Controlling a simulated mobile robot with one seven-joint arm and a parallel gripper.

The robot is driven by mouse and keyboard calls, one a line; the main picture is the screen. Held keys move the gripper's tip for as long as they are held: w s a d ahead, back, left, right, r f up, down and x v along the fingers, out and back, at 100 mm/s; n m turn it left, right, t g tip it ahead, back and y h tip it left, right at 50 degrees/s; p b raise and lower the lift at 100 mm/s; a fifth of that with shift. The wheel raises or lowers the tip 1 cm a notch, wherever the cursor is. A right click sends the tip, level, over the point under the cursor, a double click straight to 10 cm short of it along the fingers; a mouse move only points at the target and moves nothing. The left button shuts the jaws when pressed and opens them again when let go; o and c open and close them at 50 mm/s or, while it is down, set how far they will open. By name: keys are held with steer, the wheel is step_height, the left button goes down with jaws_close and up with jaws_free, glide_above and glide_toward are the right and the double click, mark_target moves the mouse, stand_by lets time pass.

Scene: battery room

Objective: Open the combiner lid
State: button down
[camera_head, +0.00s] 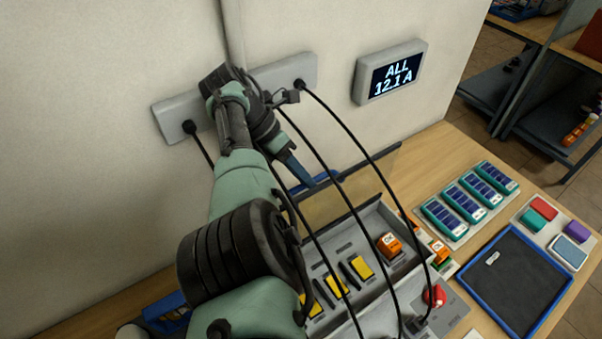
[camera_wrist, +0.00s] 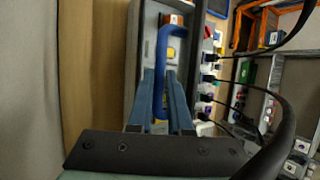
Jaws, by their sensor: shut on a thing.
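The combiner box (camera_head: 378,292) is a grey open-topped case on the wooden bench, holding yellow breakers (camera_head: 361,266) and an orange block marked OK (camera_head: 389,245). Its see-through brownish lid (camera_head: 345,200) appears raised along the wall side of the case; its exact angle is hard to tell. A blue handle (camera_head: 322,181) is at the lid's upper edge. My arm hides the case's left part.
Black cables (camera_head: 342,185) hang from the wall socket strip (camera_head: 285,74) across the lid and case. A red knob (camera_head: 434,295) stands at the case's front right. Teal battery packs (camera_head: 466,201) and a blue-rimmed tray (camera_head: 545,327) lie rightward. A wall display (camera_head: 391,72) reads "ALL 12.1 A".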

steer(key=shift+s+f, duration=0.3)
steer(key=shift+f, duration=0.15)
steer(key=c, duration=1.2)
jaws_free()
steer(key=o, duration=0.4)
steer(key=shift+w, duration=0.2)
steer(key=shift+c, duration=0.2)
steer(key=shift+r, duration=0.15)
steer(key=shift+r, duration=0.2)
